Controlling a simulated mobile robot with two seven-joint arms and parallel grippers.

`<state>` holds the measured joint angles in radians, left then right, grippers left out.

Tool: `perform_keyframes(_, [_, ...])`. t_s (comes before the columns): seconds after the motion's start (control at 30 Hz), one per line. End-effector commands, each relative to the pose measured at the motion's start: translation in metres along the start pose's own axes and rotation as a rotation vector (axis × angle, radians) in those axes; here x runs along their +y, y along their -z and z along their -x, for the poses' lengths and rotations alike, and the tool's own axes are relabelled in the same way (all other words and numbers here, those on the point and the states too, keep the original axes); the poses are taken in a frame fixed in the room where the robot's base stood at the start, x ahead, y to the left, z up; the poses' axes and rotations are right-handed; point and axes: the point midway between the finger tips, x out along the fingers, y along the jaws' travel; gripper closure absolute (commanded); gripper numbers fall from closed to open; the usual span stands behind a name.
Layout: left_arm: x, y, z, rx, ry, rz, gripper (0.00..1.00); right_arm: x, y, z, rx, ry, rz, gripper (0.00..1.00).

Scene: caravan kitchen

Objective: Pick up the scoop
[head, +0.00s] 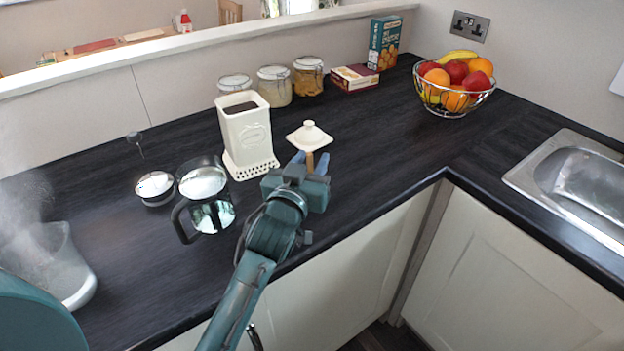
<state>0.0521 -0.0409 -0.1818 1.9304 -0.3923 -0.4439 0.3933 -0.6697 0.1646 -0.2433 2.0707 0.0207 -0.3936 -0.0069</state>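A small light-brown wooden piece (310,160), which looks like the scoop's handle, shows between the fingertips of my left gripper (310,161). The rest of the scoop is hidden behind the gripper. The blue fingers stand on either side of the wood, with little or no gap visible; I cannot tell whether they press on it. The gripper is near the counter's front edge, just in front of a cream lid (309,137) with a knob. A tall cream canister (246,135), open and with dark contents, stands to the left. My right gripper is not in view.
A steaming clear vessel (60,262) is far left. Jars (274,86), boxes (384,43) and a fruit bowl (455,84) stand behind. The counter right of the lid is clear up to the sink (580,185).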

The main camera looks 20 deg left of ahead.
Motion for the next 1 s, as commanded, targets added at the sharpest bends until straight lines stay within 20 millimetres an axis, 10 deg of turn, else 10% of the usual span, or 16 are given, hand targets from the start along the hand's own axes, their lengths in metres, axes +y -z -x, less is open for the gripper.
perform_keyframes(0.23, [0.0005,0.0003,0.0007,0.0,0.0,0.0,0.66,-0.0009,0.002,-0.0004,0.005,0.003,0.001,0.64])
perform_keyframes(0.63, [0.0003,0.0003,0.0005,0.001,0.0,0.0,0.99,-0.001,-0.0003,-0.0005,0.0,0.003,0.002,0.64])
perform_keyframes(1.0, [0.0003,0.0008,0.0004,0.002,0.0,-0.001,1.0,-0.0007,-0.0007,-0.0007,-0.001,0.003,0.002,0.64])
